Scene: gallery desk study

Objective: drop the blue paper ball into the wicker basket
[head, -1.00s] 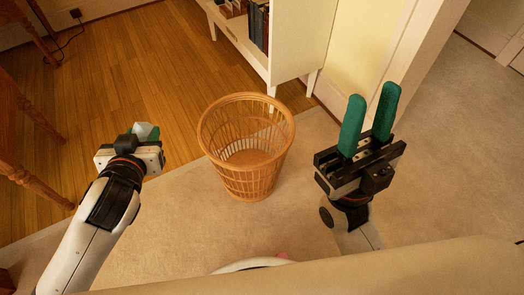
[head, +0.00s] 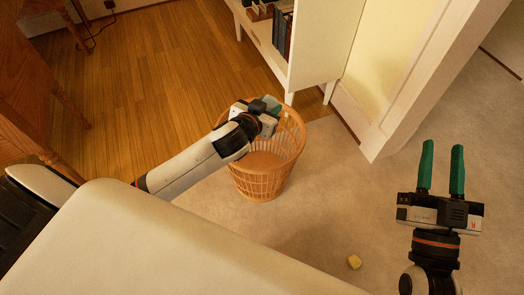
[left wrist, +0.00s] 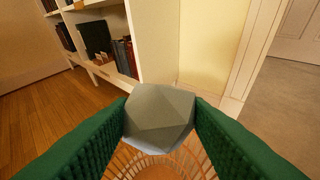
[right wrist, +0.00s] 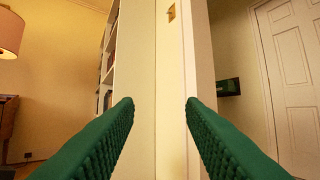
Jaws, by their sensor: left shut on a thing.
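The wicker basket (head: 262,184) stands upright on the carpet in the middle of the head view. My left gripper (head: 268,104) is over the far part of its opening. It is shut on a faceted paper ball (left wrist: 160,118), which looks grey-blue between the green fingers in the left wrist view. Basket slats (left wrist: 125,160) show below the ball there. In the head view the ball is mostly hidden by the gripper. My right gripper (head: 443,146) is open and empty, off to the right above the carpet.
A white bookshelf (head: 310,45) with books stands behind the basket, beside a wall edge (head: 385,130). Wooden furniture (head: 30,95) is at the left. The carpet to the right is clear.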

